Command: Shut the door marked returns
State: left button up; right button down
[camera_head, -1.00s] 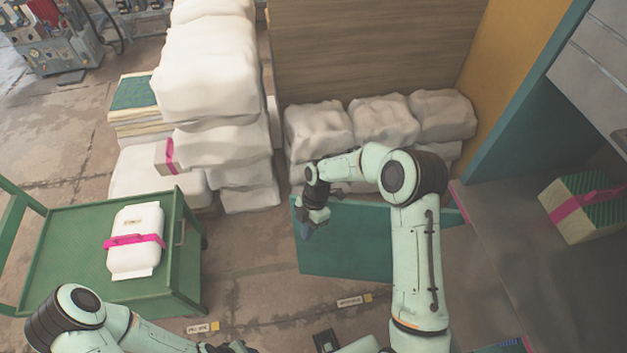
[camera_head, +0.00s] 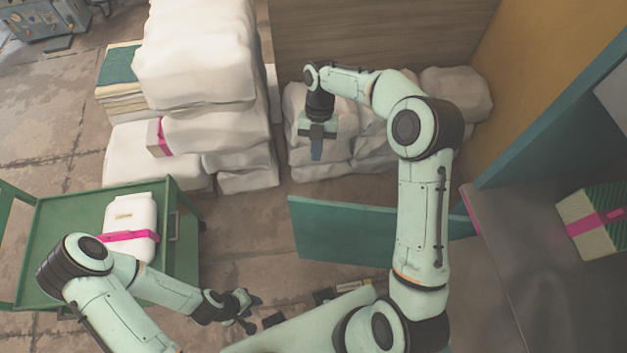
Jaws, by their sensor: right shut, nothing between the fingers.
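A teal door panel (camera_head: 340,232) stands swung out from the press cabinet's side, low in the middle of the view. No returns marking is readable on it, and my right arm covers part of its right side. My left gripper (camera_head: 254,313) is at the bottom, below and left of the panel. Its dark fingers are too small to judge as open or shut.
A green cart (camera_head: 55,240) at left carries a white pack with a pink band (camera_head: 130,228). White sacks (camera_head: 205,55) are stacked behind. A grey worktop (camera_head: 530,290) at right holds a green-and-cream pack (camera_head: 597,222). Bare floor lies between cart and panel.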

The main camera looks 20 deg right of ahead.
jog(key=s+a+f, duration=0.3)
jog(key=s+f, duration=0.3)
jog(key=f, duration=0.1)
jog(key=shift+a+b, duration=0.25)
jog(key=shift+b, duration=0.1)
jog(key=shift+a+f, duration=0.1)
